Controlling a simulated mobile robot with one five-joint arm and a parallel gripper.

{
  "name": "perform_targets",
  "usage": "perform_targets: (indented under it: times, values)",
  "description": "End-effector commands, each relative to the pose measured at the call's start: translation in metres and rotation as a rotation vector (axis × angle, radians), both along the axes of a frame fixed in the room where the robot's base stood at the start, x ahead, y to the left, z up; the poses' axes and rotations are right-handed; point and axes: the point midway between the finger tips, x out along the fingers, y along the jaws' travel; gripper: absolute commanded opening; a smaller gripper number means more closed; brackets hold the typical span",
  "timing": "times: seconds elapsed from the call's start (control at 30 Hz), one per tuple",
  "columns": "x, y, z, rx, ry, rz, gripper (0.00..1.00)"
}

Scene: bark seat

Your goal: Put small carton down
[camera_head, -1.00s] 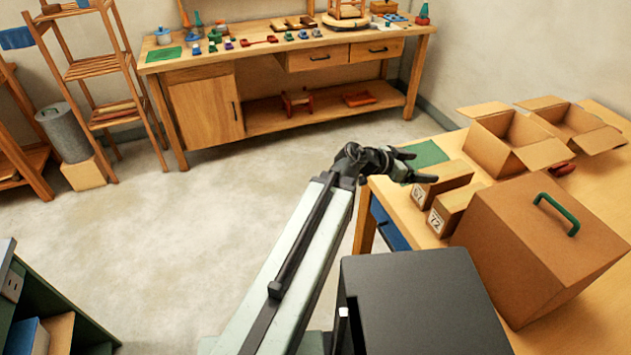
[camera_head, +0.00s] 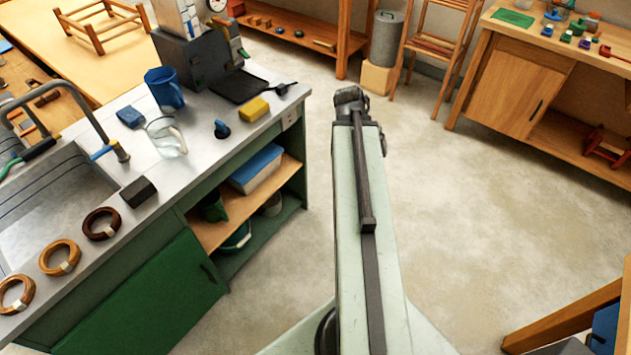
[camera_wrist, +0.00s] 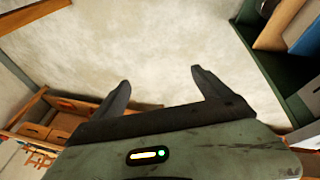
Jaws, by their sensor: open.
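My gripper (camera_wrist: 160,78) is open in the wrist view. Its two dark fingers stand well apart with nothing between them, over bare floor. I cannot make out a small carton in the head view. Brown box-like shapes (camera_wrist: 67,121) at the lower left of the wrist view are too unclear to name.
A steel-topped green counter (camera_head: 120,318) on the left holds a blue mug (camera_head: 165,90), a glass jug (camera_head: 167,142), a yellow sponge (camera_head: 254,109) and several rings (camera_head: 60,257). A wooden workbench (camera_head: 510,85) stands at the upper right.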

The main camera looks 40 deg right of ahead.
Motion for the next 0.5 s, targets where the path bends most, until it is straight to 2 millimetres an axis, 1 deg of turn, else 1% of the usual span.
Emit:
perform_targets:
  times: [0.03,0.07,0.1,0.17,0.2,0.27,0.3,0.43,0.5]
  values:
    - [0.036,0.053,-0.004,0.05,0.015,0.132,0.87]
    - [0.053,0.085,-0.007,0.081,0.026,0.209,0.87]
    - [0.072,0.127,-0.01,0.123,0.041,0.312,0.87]
    - [0.093,0.192,-0.013,0.182,0.067,0.466,0.87]
    - [0.103,0.233,-0.015,0.218,0.085,0.562,0.87]
    - [0.11,0.288,-0.016,0.267,0.11,0.693,0.87]
    - [0.112,0.32,-0.017,0.294,0.126,0.768,0.87]
    - [0.109,0.394,-0.018,0.353,0.162,0.931,0.87]
    - [0.107,0.414,-0.018,0.367,0.171,0.968,0.87]
